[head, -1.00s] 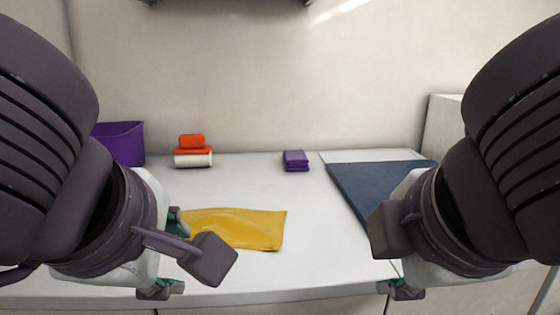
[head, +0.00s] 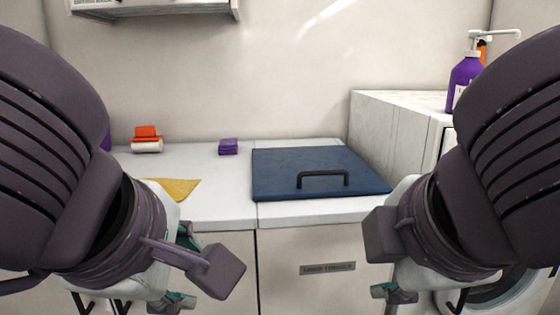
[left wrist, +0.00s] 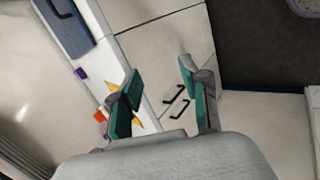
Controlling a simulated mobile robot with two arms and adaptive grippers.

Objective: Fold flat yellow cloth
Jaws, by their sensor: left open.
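The yellow cloth (head: 177,188) lies flat on the white counter in the head view, with its left part hidden behind my left arm. In the left wrist view a small piece of the yellow cloth (left wrist: 137,118) shows beside a finger. My left gripper (head: 182,270) is in front of and below the counter edge, apart from the cloth. Its two teal fingers are spread and empty in the left wrist view (left wrist: 160,100). My right gripper (head: 390,285) is at the lower right, away from the cloth; only part of it shows, so its opening is unclear.
A folded purple cloth stack (head: 228,146) and an orange-and-white stack (head: 146,139) sit at the back of the counter (head: 228,208). A blue lid with a black handle (head: 320,173) lies right of the cloth. A purple pump bottle (head: 465,78) stands on the box at right.

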